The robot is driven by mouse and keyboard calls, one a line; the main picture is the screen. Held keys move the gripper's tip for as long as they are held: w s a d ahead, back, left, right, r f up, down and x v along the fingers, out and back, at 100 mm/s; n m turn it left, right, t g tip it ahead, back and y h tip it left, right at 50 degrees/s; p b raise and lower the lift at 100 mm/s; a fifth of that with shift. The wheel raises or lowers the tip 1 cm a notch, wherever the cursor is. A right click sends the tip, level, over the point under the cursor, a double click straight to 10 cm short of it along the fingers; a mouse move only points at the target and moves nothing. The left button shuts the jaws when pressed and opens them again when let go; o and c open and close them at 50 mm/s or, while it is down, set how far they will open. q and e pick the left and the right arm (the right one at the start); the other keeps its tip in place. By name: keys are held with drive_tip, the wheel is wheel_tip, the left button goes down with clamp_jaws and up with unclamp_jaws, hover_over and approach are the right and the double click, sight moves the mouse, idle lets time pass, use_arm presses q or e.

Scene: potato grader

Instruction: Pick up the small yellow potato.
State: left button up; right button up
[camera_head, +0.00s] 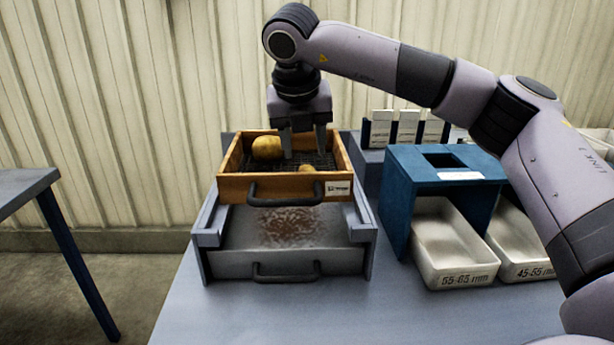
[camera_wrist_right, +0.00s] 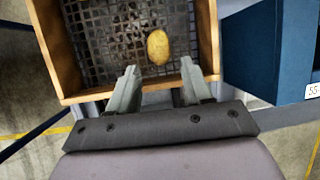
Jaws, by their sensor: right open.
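The small yellow potato (camera_head: 307,168) lies on the dark mesh floor of the wooden tray (camera_head: 236,186), near its front wall and right of its middle. In the right wrist view one yellow potato (camera_wrist_right: 158,46), which looks like the same one, lies just beyond the fingertips and in line with the gap between them. My right gripper (camera_head: 304,153) points down over the tray, open and empty, above and apart from the small potato. A larger yellow potato (camera_head: 267,147) lies farther back and to the left. My left gripper is not in view.
The tray sits on a grey metal frame with a soil-stained lower drawer (camera_head: 310,262). A blue sizing box (camera_head: 398,200) stands to the right, with white bins (camera_head: 455,281) at its front. White blocks (camera_head: 407,128) stand behind. The table front is clear.

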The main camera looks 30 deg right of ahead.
sight(306, 167)
drive_tip(key=p+x, duration=0.1)
drive_tip(key=x, duration=0.6)
drive_tip(key=shift+w, duration=0.2)
drive_tip(key=c, duration=0.9)
drive_tip(key=shift+r, duration=0.15)
